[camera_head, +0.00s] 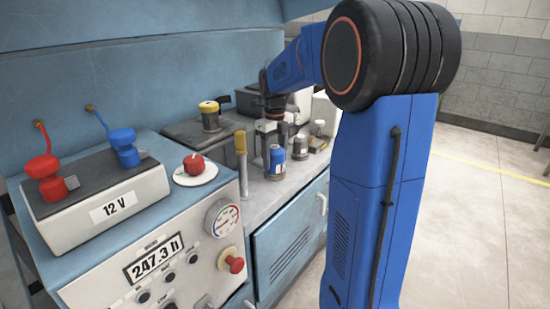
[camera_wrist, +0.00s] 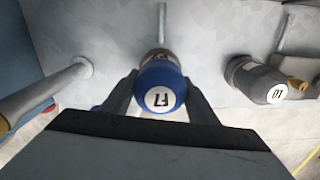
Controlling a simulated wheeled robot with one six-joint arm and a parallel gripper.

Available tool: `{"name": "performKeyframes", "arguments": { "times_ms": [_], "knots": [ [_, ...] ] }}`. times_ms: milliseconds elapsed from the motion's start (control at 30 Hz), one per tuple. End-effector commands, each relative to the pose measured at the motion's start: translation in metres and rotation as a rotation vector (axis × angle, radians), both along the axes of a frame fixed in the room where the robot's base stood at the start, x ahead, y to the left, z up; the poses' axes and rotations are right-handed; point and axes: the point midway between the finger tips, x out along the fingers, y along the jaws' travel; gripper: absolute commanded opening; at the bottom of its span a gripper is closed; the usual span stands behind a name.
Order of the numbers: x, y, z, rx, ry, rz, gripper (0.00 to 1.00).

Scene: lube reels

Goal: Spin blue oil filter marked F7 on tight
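The blue oil filter marked F7 (camera_head: 277,160) stands upright on the grey bench top, on the near side of my arm. In the wrist view the blue filter (camera_wrist: 160,86) shows its round white F7 label, in the middle between my fingers. My gripper (camera_head: 274,142) points down over it; in the wrist view my gripper (camera_wrist: 162,82) has one dark finger on each side of the filter, very close to its wall. Whether the fingers press on it or leave a thin gap cannot be told. The filter's lower part is mostly hidden in the wrist view.

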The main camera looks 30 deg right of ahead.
Motion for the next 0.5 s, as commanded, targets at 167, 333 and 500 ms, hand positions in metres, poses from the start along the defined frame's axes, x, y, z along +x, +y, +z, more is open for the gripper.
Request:
{"name": "performKeyframes", "arguments": {
  "times_ms": [167, 333, 500],
  "knots": [
    [0.0002, 0.0, 0.0, 0.0, 0.0, 0.001, 0.75],
    [0.0001, 0.0, 0.0001, 0.0, 0.0, 0.002, 0.75],
    [0.0004, -0.0001, 0.0081, -0.001, -0.001, 0.002, 0.75]
  ]
}}
